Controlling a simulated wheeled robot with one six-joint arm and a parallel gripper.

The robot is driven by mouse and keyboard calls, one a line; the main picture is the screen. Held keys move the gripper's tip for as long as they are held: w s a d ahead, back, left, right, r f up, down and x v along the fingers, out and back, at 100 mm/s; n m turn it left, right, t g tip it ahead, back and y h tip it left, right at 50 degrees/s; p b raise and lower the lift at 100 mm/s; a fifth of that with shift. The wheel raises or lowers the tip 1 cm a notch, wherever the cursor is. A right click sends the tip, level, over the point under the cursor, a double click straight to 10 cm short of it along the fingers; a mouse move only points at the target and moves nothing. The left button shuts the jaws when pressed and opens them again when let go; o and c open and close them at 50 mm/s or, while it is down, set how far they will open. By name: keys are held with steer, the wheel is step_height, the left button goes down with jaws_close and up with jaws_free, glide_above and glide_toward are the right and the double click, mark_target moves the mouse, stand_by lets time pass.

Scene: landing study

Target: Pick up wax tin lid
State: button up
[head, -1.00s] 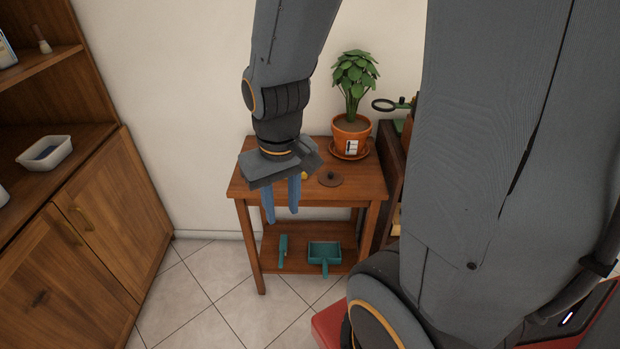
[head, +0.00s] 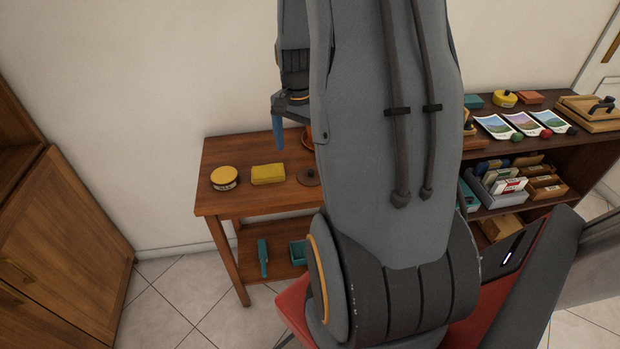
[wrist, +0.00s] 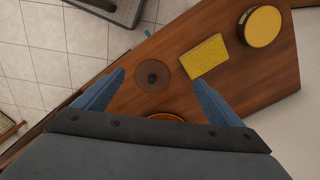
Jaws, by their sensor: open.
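A round yellow tin (head: 224,178) with a yellow top and pale label band stands on the small wooden table (head: 213,158); its yellow top shows in the wrist view (wrist: 262,26). I cannot tell whether that top is a separate lid. A flat brown disc (head: 309,179) with a dark centre lies farther right on the table. My gripper (wrist: 159,78) is open and empty. In the wrist view the brown disc (wrist: 152,66) appears between its blue fingertips, with the tin beyond to the right. In the head view the gripper is above the table, partly hidden by my arm.
A yellow block (head: 268,173) lies between the tin and the disc. An orange plant pot (head: 307,138) is mostly hidden behind my arm. Teal items (head: 262,258) are on the lower shelf. A dark shelf unit (head: 545,100) with cards and boxes stands right, a wooden cabinet (head: 60,230) left.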

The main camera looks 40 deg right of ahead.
steer(key=m, duration=0.2)
glide_above(311, 170)
steer(key=shift+s+a+f, duration=0.1)
steer(key=shift+s+f, duration=0.05)
steer(key=shift+f, duration=0.8)
steer(key=shift+d+f, duration=0.25)
steer(key=shift+f, duration=0.05)
steer(key=shift+a+f+p, duration=0.15)
steer(key=shift+f+p, duration=0.6)
steer(key=shift+f, duration=2.9)
steer(key=c, duration=1.1)
